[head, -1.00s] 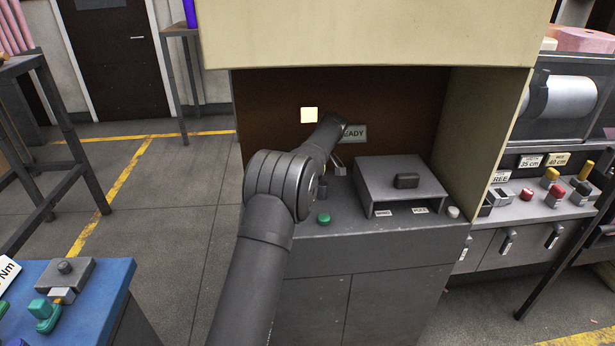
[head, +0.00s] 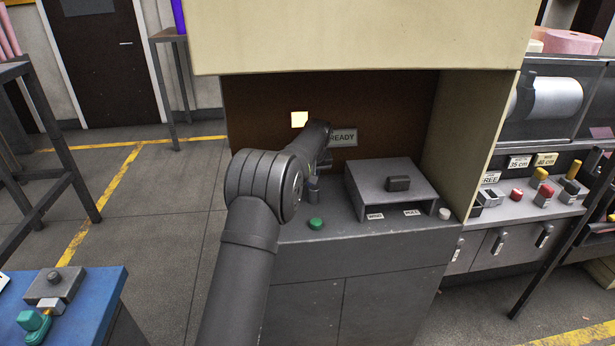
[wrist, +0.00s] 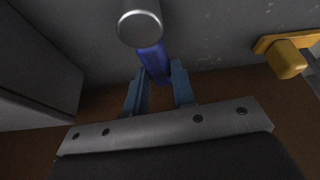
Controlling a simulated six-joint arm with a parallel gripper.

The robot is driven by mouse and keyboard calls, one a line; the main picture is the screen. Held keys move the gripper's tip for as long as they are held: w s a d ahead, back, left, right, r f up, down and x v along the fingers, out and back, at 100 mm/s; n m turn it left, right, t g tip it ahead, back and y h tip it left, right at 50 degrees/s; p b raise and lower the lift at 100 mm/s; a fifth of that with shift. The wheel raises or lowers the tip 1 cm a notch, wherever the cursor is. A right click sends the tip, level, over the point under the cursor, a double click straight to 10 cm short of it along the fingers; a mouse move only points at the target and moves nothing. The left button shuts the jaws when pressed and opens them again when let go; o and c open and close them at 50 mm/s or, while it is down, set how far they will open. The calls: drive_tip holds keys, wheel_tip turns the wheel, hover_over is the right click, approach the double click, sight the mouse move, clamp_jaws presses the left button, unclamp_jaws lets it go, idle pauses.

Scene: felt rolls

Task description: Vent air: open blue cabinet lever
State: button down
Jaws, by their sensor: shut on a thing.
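In the wrist view a blue lever (wrist: 152,60) with a round silver end stands between the two fingers of my gripper (wrist: 158,88). The fingers are shut on it from both sides, near its lower part in the picture.
A grey box (head: 390,184) with a dark knob stands on the cabinet's worktop, beside a green button (head: 315,223) and a white knob (head: 444,214). The wrist view shows a yellow fitting (wrist: 285,60) at right.

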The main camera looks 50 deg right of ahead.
drive_tip(key=shift+s+d+m, duration=0.15)
drive_tip(key=shift+d+m, duration=0.05)
drive_tip(key=shift+m, duration=0.2)
drive_tip(key=c, duration=1.2)
unclamp_jaws()
drive_tip(key=v, duration=1.7)
drive_tip(key=shift+a+r, duration=0.2)
drive_tip(key=shift+a, duration=0.05)
drive_tip(key=shift+f, duration=0.1)
drive_tip(key=x, duration=1.7)
drive_tip(key=shift+d+f, duration=0.15)
drive_tip(key=shift+d, duration=0.05)
